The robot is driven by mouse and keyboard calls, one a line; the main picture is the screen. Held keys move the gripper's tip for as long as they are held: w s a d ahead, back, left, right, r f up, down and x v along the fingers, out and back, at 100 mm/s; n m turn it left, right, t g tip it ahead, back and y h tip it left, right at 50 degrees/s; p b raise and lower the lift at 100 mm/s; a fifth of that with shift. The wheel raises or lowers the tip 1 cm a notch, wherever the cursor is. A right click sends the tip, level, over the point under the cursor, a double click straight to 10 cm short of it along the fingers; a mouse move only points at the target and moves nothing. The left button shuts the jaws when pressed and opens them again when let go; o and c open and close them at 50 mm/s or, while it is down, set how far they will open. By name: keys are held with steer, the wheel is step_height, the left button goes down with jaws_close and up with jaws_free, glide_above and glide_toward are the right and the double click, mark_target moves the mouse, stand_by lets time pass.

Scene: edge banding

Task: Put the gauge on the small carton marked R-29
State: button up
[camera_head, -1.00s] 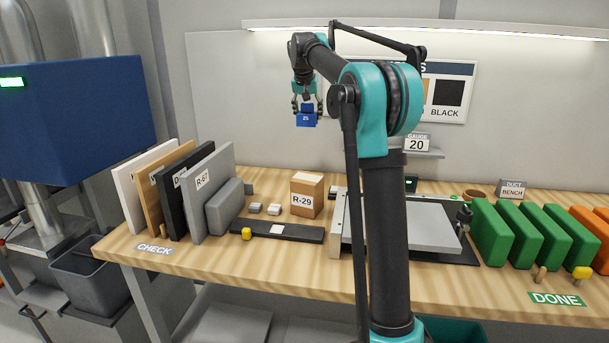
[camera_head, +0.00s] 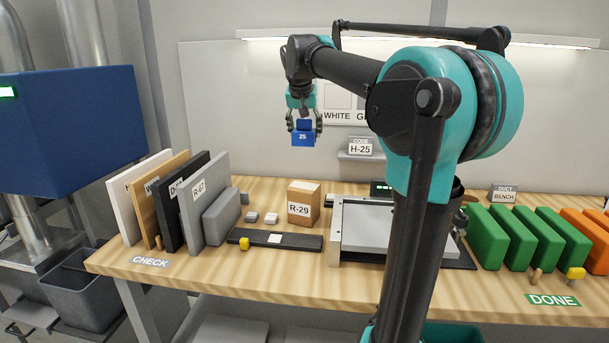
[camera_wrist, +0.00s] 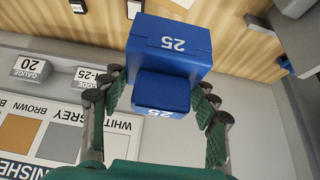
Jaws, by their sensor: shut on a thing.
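My gripper (camera_head: 304,127) is shut on a blue block (camera_head: 303,140) marked 25. It holds this block in the air above the back of the bench, with the small carton (camera_head: 303,203) marked R-29 below it, standing upright on the bench. The block is well clear of the carton. Which block the task calls the gauge is not written on it.
Upright panels (camera_head: 205,195), one marked R-67, stand at left. A dark strip (camera_head: 300,242) with a yellow knob lies in front of the carton. A grey plate (camera_head: 385,230) is right of it. Green blocks (camera_head: 540,235) stand far right. A shelf sign (camera_head: 361,147) reads H-25.

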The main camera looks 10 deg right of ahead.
step_height(320, 180, down, 14)
steer(key=shift+f, duration=0.1)
stand_by(0.4)
steer(key=o, duration=1.2)
steer(key=shift+f, duration=0.1)
steer(key=shift+o, duration=0.2)
steer(key=v, duration=1.2)
steer(key=shift+r, duration=0.2)
steer(key=shift+w, duration=0.1)
